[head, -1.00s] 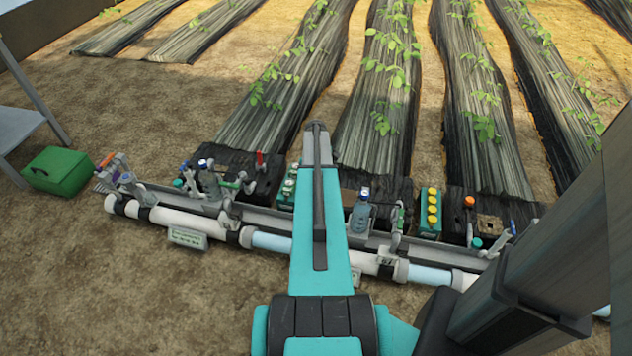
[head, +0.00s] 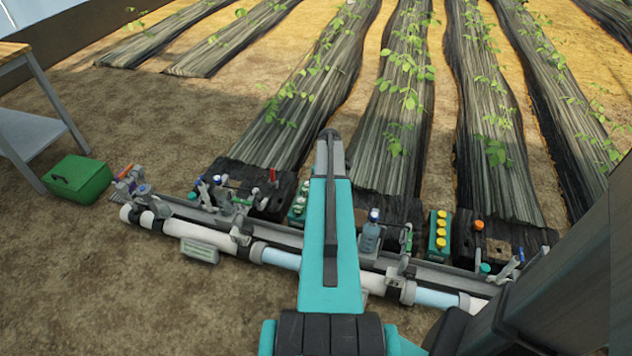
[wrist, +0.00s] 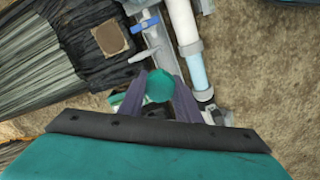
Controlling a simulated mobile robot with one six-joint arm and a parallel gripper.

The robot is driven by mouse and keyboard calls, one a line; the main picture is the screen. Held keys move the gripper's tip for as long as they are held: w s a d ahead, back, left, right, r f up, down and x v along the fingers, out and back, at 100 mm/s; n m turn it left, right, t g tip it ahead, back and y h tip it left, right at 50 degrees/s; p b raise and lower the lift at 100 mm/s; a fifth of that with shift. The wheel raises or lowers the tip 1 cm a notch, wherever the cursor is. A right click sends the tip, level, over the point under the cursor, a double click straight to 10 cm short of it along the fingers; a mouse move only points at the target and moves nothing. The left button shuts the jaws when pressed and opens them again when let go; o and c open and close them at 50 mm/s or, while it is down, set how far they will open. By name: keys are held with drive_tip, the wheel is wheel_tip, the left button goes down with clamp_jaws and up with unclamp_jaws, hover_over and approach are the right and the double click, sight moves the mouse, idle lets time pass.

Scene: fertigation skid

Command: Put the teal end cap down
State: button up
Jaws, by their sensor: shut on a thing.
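In the wrist view, my gripper (wrist: 159,80) is shut on the teal end cap (wrist: 159,88), a round teal piece between its two purple-grey fingers. Below them in the picture is the skid, with a grey rail and a white and pale blue pipe (wrist: 190,45). I cannot tell how far the cap is above the rail. In the head view, my arm hides the gripper and the held cap. Another small teal round piece (head: 485,268) shows near the right end of the skid in the head view.
The white pipe (head: 215,238) and the rail with fittings, bottles and a box with yellow caps (head: 441,232) run across. A green box (head: 80,182) stands on the soil at left beside a table (head: 30,130). Bare soil lies in front of the pipe.

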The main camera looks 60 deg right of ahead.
drive_tip(key=shift+w+a, duration=0.1)
drive_tip(key=w+a+r+n+p, duration=0.1)
drive_tip(key=w+a+r+n, duration=0.1)
drive_tip(key=w+a+r, duration=0.55)
drive_tip(key=w+a+r+n+p, duration=0.15)
drive_tip(key=w+a, duration=0.25)
drive_tip(key=w, duration=0.6)
drive_tip(key=w+a+r+n+p, duration=0.1)
drive_tip(key=w+a+r, duration=0.45)
drive_tip(key=a, duration=0.25)
drive_tip(key=w+a+r+n+p, duration=0.1)
drive_tip(key=w+a+r+n, duration=0.1)
drive_tip(key=w+a+r, duration=0.4)
drive_tip(key=w+a+r+n+p, duration=0.1)
drive_tip(key=a+r, duration=0.5)
drive_tip(key=a, duration=0.4)
drive_tip(key=w+a+r+n+p, duration=0.15)
drive_tip(key=a+r, duration=0.35)
drive_tip(key=a, duration=0.5)
drive_tip(key=a+r+n+p, duration=0.1)
drive_tip(key=a+r, duration=0.5)
drive_tip(key=a, duration=0.5)
drive_tip(key=s+a+r+m, duration=0.1)
drive_tip(key=s+a, duration=0.1)
drive_tip(key=s, duration=0.4)
drive_tip(key=shift+r+m, duration=0.3)
drive_tip(key=shift+r, duration=0.1)
drive_tip(key=shift+a, duration=0.1)
